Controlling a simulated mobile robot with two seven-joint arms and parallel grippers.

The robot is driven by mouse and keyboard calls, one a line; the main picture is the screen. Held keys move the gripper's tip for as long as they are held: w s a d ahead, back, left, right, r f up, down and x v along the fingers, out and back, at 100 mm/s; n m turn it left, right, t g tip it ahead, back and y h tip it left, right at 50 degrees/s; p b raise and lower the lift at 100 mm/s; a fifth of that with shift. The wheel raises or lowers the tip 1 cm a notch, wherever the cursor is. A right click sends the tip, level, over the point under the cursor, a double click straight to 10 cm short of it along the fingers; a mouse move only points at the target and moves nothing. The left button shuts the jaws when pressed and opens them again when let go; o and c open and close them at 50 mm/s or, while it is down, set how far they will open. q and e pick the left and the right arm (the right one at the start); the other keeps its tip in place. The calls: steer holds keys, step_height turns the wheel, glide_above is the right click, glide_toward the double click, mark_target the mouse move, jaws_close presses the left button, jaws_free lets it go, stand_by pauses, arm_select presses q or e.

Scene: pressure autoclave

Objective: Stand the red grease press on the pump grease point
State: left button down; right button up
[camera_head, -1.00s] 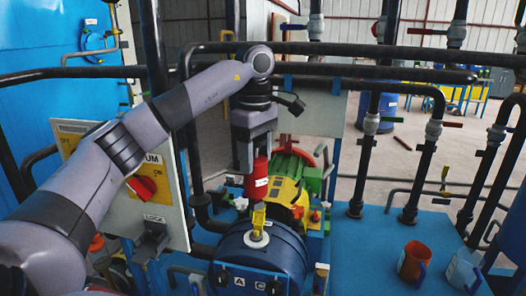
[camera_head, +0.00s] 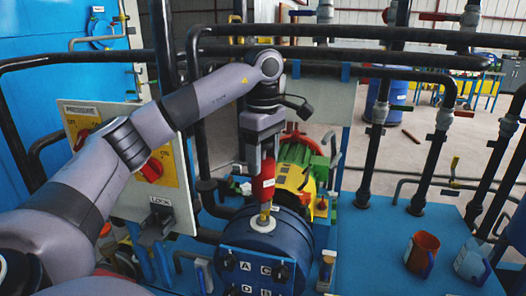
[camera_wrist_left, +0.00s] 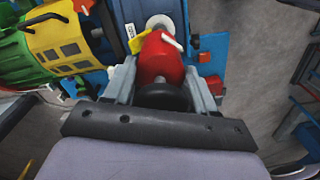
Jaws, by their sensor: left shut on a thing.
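My left gripper (camera_head: 262,158) points down and is shut on the red grease press (camera_head: 263,180). The press is a red cylinder with a white label, held roughly upright over the blue pump (camera_head: 250,239). A yellow grease point (camera_head: 265,211) on a pale disc (camera_head: 263,223) stands on the pump, right below the press in the head view. I cannot tell whether they touch. The left wrist view shows the red press (camera_wrist_left: 161,58) between the fingers, with the yellow piece (camera_wrist_left: 139,41) and the pale disc (camera_wrist_left: 159,22) close by. My right gripper is not in view.
A yellow and green motor (camera_head: 296,172) stands right behind the pump. A control panel (camera_head: 140,165) with red switches is at the left. Black pipes (camera_head: 360,150) run above and to the right.

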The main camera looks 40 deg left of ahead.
mark_target(263, 142)
arm_select(q)
steer(key=shift+f, duration=0.55)
steer(key=shift+p, duration=0.8)
stand_by(1.4)
steer(key=shift+f+b, duration=0.8)
steer(key=shift+f, duration=0.6)
steer(key=shift+c, duration=1.3)
jaws_free()
step_height(263, 142, up, 6)
steer(key=shift+r+p, duration=0.15)
steer(key=shift+p, duration=0.2)
steer(key=shift+r, duration=0.5)
